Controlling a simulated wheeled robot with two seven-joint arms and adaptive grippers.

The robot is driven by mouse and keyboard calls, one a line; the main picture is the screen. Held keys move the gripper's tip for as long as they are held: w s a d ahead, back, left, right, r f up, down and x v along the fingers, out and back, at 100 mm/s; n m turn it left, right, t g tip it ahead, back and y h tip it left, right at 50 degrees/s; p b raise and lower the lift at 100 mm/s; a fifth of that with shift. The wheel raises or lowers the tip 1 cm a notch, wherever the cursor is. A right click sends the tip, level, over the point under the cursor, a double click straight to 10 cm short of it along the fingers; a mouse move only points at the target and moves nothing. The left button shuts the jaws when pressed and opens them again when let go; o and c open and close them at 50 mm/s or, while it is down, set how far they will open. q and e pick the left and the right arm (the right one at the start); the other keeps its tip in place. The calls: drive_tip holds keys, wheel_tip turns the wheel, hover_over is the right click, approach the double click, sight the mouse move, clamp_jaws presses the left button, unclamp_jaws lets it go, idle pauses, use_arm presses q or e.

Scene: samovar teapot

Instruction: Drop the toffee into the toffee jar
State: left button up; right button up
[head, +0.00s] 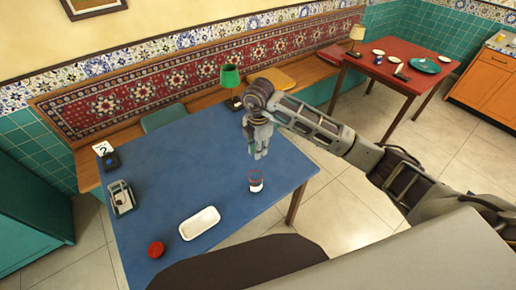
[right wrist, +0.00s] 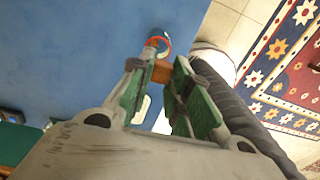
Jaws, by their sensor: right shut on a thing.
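My right gripper (head: 259,152) hangs above the right part of the blue table, beyond the jar in the head view. In the right wrist view its green fingers (right wrist: 160,82) are shut on a small brown toffee (right wrist: 162,71). The toffee jar (head: 256,181) is a small clear glass with a reddish band, upright near the table's right edge. In the right wrist view the jar (right wrist: 159,42) shows just past the fingertips, apart from the toffee and partly hidden by it. My left gripper is not in view.
On the blue table (head: 190,150), a white tray (head: 200,222) and a red round lid (head: 156,249) lie near the front. A metal holder (head: 122,198) and a dark numbered stand (head: 108,157) are at left. The table's middle is clear.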

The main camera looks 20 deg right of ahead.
drive_tip(key=shift+f, duration=0.1)
drive_tip(key=shift+f+b, duration=2)
drive_tip(key=shift+f, duration=0.95)
drive_tip(key=o, duration=0.8)
drive_tip(key=shift+c, duration=0.2)
drive_tip(key=shift+r, duration=6)
